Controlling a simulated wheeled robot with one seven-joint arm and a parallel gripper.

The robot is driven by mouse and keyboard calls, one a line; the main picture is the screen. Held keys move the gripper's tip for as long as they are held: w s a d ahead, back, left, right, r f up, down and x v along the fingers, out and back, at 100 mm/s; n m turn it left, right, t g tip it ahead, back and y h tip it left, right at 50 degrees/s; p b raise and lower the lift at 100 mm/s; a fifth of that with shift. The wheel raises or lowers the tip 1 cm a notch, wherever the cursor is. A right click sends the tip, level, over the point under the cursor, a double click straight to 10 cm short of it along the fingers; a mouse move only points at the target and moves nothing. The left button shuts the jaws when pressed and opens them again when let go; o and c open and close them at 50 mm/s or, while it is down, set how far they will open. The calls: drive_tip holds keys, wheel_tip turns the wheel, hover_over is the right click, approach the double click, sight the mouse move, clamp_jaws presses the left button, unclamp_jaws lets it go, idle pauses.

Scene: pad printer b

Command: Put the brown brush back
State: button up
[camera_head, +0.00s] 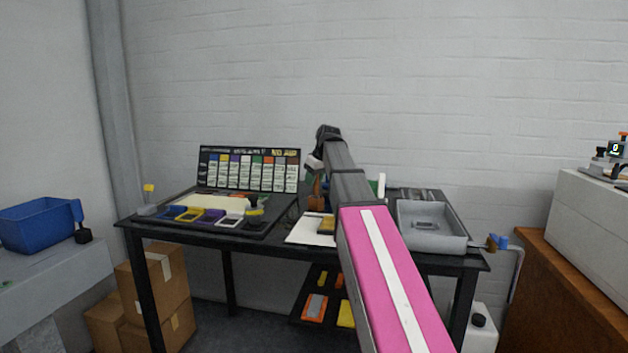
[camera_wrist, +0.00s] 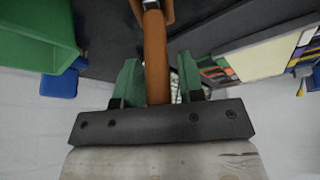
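The brown brush shows in the wrist view as an upright brown handle (camera_wrist: 155,58) running between the two green fingers of my gripper (camera_wrist: 160,82). The left finger is close against the handle, and a narrow gap shows between the handle and the right finger, so the fingers look open around it. A brown forked part with a grey piece in it shows at the handle's far end. In the head view my gripper (camera_head: 316,164) is above the back of the black table, with a brown piece (camera_head: 318,190) just below it. My arm hides part of the area to its right.
The black table (camera_head: 272,243) carries a colour chart board (camera_head: 250,170), several coloured frames and a grey tray (camera_head: 430,227). A white sheet (camera_head: 305,231) lies near the table's middle. A green bin (camera_wrist: 38,38) stands at left in the wrist view.

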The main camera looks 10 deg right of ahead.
drive_tip(key=shift+r, duration=0.15)
drive_tip(key=shift+r, duration=0.85)
drive_tip(key=o, duration=1.1)
drive_tip(key=shift+r, duration=0.1)
drive_tip(key=v, duration=1)
drive_tip(key=shift+s+r, duration=0.1)
drive_tip(key=shift+r, duration=0.2)
